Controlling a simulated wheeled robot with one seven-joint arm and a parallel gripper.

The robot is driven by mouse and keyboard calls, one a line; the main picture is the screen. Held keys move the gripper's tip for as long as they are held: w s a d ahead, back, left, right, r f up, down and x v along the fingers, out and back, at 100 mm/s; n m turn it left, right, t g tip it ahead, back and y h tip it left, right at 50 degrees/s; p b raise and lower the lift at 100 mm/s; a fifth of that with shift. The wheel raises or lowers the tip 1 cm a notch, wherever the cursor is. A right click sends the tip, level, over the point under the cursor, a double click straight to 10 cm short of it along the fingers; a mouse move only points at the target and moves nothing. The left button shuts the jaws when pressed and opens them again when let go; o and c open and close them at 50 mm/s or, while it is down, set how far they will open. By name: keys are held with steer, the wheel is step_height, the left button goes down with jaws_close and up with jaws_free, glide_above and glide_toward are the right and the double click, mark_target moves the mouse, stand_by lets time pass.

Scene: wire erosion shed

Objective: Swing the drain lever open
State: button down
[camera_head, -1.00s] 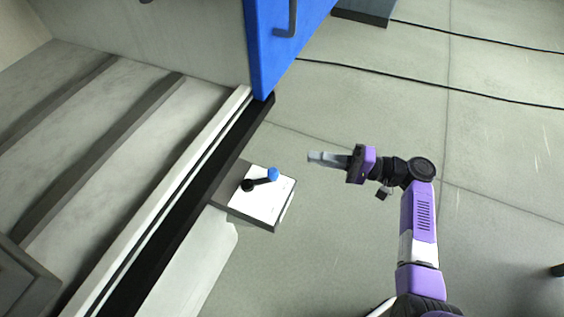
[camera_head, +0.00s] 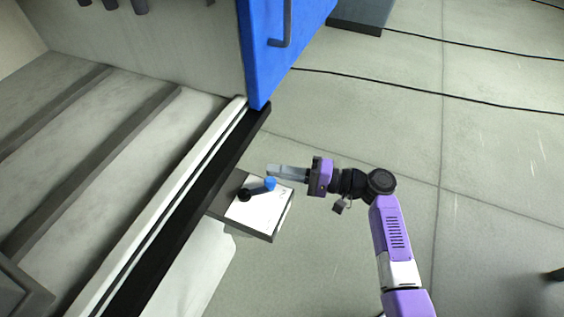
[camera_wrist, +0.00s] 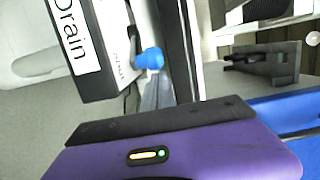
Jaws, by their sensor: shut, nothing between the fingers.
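The drain lever (camera_head: 258,190) is a short black handle with a blue knob (camera_head: 270,184) on its end and a black pivot. It sits on a white-topped box (camera_head: 262,212) beside the machine's edge. In the wrist view the blue knob (camera_wrist: 150,59) shows right by the fingers, with the box's "Drain" label (camera_wrist: 72,32) at the left. My gripper (camera_head: 272,170) is shut and empty. Its fingertips reach in from the right and lie very near the knob; I cannot tell whether they touch it.
A blue door (camera_head: 262,60) with a grey handle stands open above the box. A black rail (camera_head: 190,205) and white ledge run along the machine's front. Dark cables (camera_head: 400,88) cross the floor at the upper right. The floor (camera_head: 330,250) below my gripper is clear.

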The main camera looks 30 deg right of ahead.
steer(key=shift+s+a, duration=0.15)
steer(key=shift+s, duration=0.2)
steer(key=shift+s+t, duration=0.15)
steer(key=shift+t, duration=0.15)
